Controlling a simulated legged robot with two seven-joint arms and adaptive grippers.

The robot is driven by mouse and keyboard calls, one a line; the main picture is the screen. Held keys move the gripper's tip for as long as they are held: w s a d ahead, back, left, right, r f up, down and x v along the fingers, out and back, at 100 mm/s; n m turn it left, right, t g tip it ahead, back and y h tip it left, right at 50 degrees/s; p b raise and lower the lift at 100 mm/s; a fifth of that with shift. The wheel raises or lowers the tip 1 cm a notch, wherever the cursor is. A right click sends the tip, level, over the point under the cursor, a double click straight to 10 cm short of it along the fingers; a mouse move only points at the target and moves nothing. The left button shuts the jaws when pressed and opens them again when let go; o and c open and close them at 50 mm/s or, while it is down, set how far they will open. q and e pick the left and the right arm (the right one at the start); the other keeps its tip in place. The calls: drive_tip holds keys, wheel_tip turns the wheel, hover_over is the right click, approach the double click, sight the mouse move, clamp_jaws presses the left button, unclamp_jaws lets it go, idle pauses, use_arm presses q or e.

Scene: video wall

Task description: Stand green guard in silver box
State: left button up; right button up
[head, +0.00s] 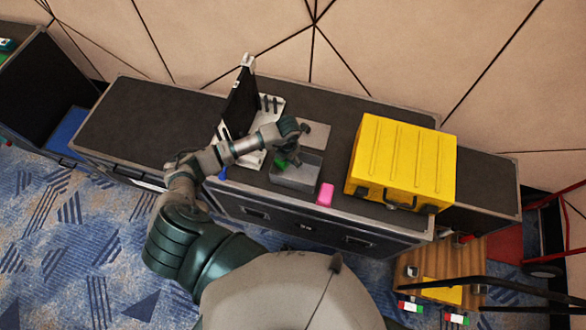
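The silver box (297,178) is an open grey container on the black case top, left of the yellow case. The green guard (280,163) is a small green piece at the box's back left corner, partly hidden by my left gripper. My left gripper (291,158) points down over the box, right against the green piece in this view. Its fingers are small and dark, so I cannot tell whether they are shut on the guard. I also cannot tell whether the guard touches the box floor. My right gripper is not in view.
A yellow case (402,160) stands to the right. A pink block (325,194) lies at the front edge, beside the box. A white stand with a black upright panel (241,102) is behind my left arm. A flat grey plate (315,134) lies behind the box.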

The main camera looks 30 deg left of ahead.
sight(290, 170)
use_arm(q)
drive_tip(key=shift+d+f, duration=0.2)
drive_tip(key=shift+f, duration=0.7)
drive_tip(key=f, duration=0.1)
drive_tip(key=d+f, duration=0.1)
drive_tip(key=f, duration=0.1)
drive_tip(key=shift+d, duration=0.15)
drive_tip(key=shift+a+f, duration=0.2)
drive_tip(key=shift+a, duration=0.1)
drive_tip(key=o, duration=1.3)
drive_tip(key=shift+a, duration=0.15)
drive_tip(key=shift+c, duration=0.2)
drive_tip(key=shift+o, duration=0.5)
drive_tip(key=shift+a, duration=0.15)
drive_tip(key=shift+d, duration=0.4)
drive_tip(key=shift+r, duration=0.2)
wheel_tip(290, 170, up, 12)
drive_tip(key=shift+d, duration=0.15)
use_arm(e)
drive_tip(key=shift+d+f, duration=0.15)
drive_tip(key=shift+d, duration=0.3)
use_arm(q)
drive_tip(key=shift+f, duration=0.15)
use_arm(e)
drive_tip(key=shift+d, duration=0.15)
